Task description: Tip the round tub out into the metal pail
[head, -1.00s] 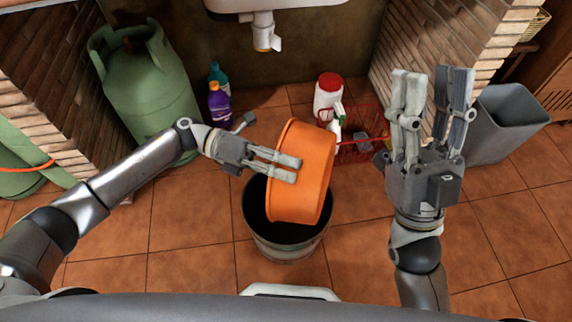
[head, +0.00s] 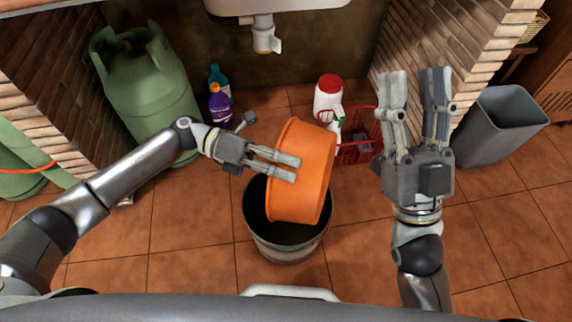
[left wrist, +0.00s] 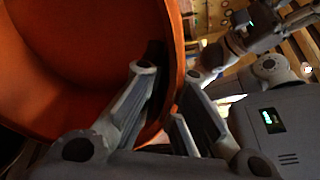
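The round orange tub (head: 307,170) is tipped steeply on its side above the metal pail (head: 287,247). My left gripper (head: 293,168) is shut on the tub's wall at the rim. The left wrist view shows the tub's orange inside (left wrist: 70,75) close up, with the wall between my left fingers (left wrist: 170,100). The part of the inside in sight looks bare. The pail stands upright on the floor, and the tub covers part of its dark opening. My right gripper (head: 415,95) is open and empty, to the right of the tub, fingers pointing up the picture.
A red crate (head: 357,152) and a white bottle with a red cap (head: 328,95) stand behind the tub. A grey bin (head: 500,125) is at right. A green gas cylinder (head: 150,85) and a purple bottle (head: 220,102) are at back left. The tiled floor (head: 190,225) around the pail is free.

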